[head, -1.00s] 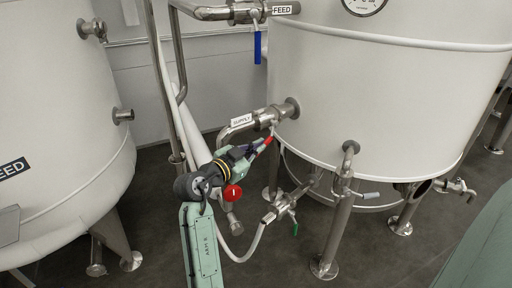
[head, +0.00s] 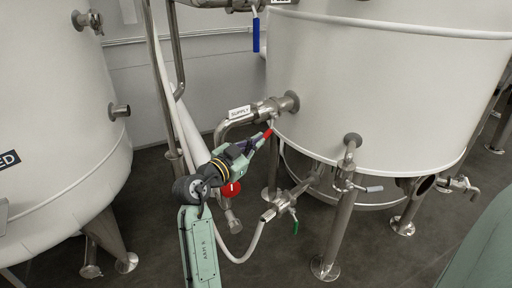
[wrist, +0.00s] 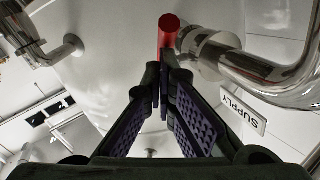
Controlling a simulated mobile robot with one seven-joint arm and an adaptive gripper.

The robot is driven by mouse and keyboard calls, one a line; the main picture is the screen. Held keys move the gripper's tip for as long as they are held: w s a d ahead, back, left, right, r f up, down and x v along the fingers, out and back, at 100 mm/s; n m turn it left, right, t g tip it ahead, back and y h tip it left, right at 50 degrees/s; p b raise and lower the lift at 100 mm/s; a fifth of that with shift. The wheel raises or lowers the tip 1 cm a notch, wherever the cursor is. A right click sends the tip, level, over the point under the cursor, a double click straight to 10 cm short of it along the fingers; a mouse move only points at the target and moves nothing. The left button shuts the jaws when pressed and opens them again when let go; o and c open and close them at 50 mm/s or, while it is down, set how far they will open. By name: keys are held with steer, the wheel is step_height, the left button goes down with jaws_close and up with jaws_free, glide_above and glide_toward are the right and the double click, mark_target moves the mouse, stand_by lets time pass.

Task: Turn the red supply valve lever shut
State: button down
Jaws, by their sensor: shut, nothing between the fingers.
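The red supply valve lever (head: 267,133) hangs down from the metal supply valve (head: 270,111) on the right tank's pipe. My gripper (head: 260,139) is at the lever's lower end, coming from lower left. In the wrist view the red lever (wrist: 169,35) stands just beyond my fingertips (wrist: 164,76), with its round end showing. The fingers are together with nothing between them. I cannot tell whether the tips touch the lever. The lower part of the lever is hidden behind the fingertips in the wrist view.
A white SUPPLY label (head: 239,112) is on the pipe beside the valve. A blue lever (head: 256,35) hangs above. A green-handled valve (head: 284,204) with a hose sits below. The left tank (head: 62,110) stands left, and the right tank's legs (head: 334,235) reach the floor.

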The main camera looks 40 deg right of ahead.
steer(key=d+f+n+t+h+b, duration=0.1)
steer(key=d+f+h+b, duration=0.3)
steer(key=b, duration=1.8)
steer(key=shift+s+d+f+n+t+b, duration=0.2)
steer(key=shift+d+f+n+t+b, duration=0.25)
steer(key=shift+d+f, duration=0.7)
steer(key=shift+f, duration=0.1)
step_height(320, 180, up, 10)
steer(key=shift+a, duration=0.1)
